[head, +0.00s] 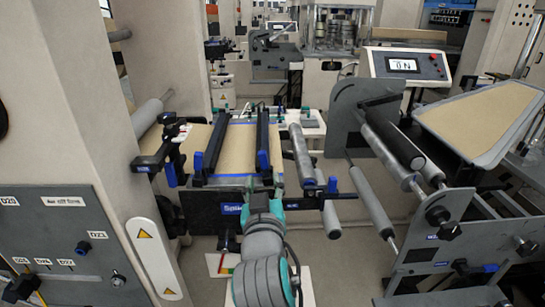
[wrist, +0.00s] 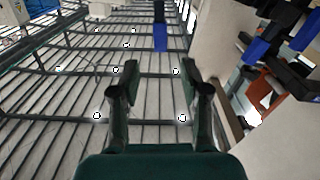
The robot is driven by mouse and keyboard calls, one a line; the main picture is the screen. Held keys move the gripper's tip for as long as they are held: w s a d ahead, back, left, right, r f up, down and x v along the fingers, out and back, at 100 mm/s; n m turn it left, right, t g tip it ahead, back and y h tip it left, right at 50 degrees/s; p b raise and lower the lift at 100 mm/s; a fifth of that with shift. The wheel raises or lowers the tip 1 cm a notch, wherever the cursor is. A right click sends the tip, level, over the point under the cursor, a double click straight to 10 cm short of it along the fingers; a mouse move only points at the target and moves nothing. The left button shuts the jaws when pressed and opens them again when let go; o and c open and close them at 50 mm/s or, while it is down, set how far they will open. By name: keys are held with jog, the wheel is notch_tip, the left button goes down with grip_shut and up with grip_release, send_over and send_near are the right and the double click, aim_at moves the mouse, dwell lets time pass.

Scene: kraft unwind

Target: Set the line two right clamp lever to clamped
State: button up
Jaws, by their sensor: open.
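In the head view a splice table (head: 236,146) covered with brown paper stands in the middle. Two long dark clamp bars, a left one (head: 217,143) and a right one (head: 263,128), run across it. Each has a blue piece at its near end, at the left (head: 197,161) and right (head: 263,159). I cannot tell which is the line two right clamp lever, or its setting. My arm rises at the bottom centre, hiding part of the table's front. In the wrist view my gripper (wrist: 158,85) is open and empty, below a hanging blue handle (wrist: 160,37).
A grey roller stand (head: 375,130) with a display panel (head: 404,65) is on the right. A grey cabinet (head: 60,235) and beige column (head: 75,100) are on the left. The wrist view shows ceiling beams and lights, with more blue handles (wrist: 262,48) at upper right.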

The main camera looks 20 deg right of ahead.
aim_at(263, 161)
jog(key=x, duration=1)
jog(key=shift+w+f, duration=0.1)
jog(key=shift+w, duration=0.05)
grip_shut()
